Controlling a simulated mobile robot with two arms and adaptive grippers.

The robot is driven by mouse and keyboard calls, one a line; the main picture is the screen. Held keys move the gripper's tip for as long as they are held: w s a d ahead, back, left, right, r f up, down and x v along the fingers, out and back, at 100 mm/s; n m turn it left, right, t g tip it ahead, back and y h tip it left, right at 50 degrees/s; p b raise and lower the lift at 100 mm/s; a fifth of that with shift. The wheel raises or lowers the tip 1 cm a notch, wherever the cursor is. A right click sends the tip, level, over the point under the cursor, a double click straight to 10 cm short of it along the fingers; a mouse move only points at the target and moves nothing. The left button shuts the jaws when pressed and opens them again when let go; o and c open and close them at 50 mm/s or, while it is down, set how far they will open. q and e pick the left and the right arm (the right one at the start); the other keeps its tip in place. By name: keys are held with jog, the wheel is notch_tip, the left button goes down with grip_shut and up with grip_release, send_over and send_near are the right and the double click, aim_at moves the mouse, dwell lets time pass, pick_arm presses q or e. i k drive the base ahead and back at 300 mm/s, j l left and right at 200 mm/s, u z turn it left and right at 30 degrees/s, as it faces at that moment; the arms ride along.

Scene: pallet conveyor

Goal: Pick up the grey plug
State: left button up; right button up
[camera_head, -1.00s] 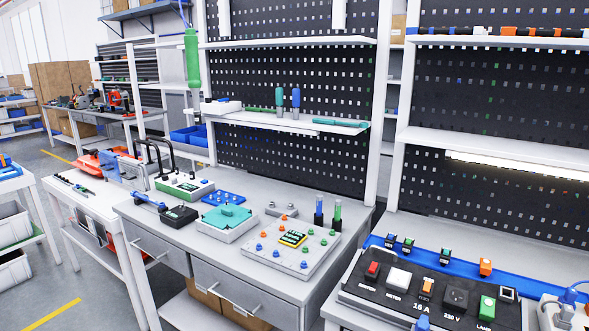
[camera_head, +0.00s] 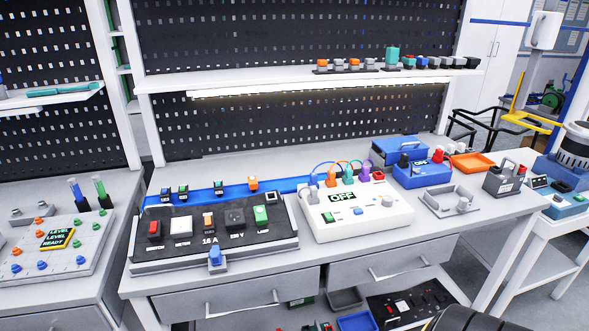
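A white power box (camera_head: 358,212) with an OFF display stands on the middle workbench. Several plugs with coloured cords sit along its back edge: a pale grey-blue one (camera_head: 313,180) at the left, then orange (camera_head: 331,179), green (camera_head: 348,176) and purple (camera_head: 364,172). A small grey fixture (camera_head: 436,205) to the right of the box carries a grey knob-like piece (camera_head: 463,204). I cannot tell for sure which of these is the grey plug. Neither of my grippers is in view.
A black switch panel (camera_head: 180,249) is left of the white box. A blue box (camera_head: 424,174), an orange tray (camera_head: 472,161) and a grey handled box (camera_head: 505,180) stand to the right. A shelf (camera_head: 250,83) spans above the bench. Drawers (camera_head: 225,297) are below.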

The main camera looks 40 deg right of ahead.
aim_at(314, 190)
jog(key=l+z, duration=0.15)
jog(key=z, duration=1.4)
jog(key=i+l+u, duration=0.15)
jog(key=l+u, duration=0.15)
jog(key=l, duration=0.65)
jog(key=i+l+u, duration=0.1)
jog(key=l+u, duration=0.2)
jog(key=l, duration=0.7)
